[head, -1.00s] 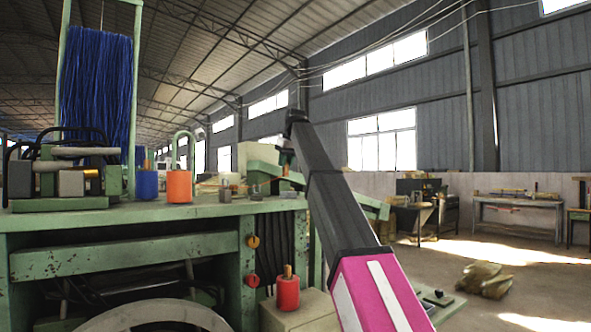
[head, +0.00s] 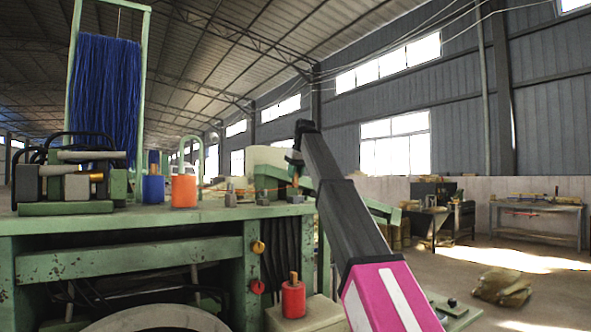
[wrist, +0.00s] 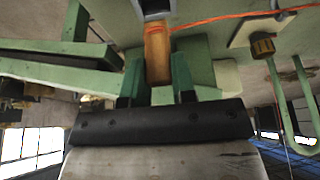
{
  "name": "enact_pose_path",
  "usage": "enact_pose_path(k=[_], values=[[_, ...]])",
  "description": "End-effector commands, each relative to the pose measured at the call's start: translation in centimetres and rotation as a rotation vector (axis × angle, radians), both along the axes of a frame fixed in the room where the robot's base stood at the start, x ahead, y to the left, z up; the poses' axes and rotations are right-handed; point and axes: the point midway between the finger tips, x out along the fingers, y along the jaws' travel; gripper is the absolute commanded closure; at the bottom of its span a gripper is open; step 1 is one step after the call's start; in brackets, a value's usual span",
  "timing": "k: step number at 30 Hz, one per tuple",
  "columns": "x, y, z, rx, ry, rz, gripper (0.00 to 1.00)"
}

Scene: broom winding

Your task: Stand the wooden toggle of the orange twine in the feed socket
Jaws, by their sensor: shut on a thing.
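My gripper (head: 296,162) is at the far end of my arm, above the right end of the green bench. It is shut on the wooden toggle (wrist: 157,55), which stands between the green fingers (wrist: 158,88) in the wrist view. The toggle's far end meets a small grey block with a dark opening (wrist: 153,8), the feed socket by its look. I cannot tell how deep the end sits. In the head view the toggle (head: 295,183) is small, just over a grey block (head: 296,198). The orange twine (wrist: 235,17) runs from the toggle across the bench.
An orange spool (head: 184,190) and a blue spool (head: 153,188) stand on the bench (head: 120,222). More small grey blocks (head: 231,200) lie left of the toggle. A brown peg (wrist: 262,46) and green hoop (wrist: 285,110) are off to the side.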

Motion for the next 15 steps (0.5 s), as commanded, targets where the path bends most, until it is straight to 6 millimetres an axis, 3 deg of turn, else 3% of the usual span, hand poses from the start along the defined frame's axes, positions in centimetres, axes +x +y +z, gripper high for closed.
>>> enact_pose_path(k=[15], values=[[-0.1,0.0,-3.6,0.0,0.0,0.0,0.98]])
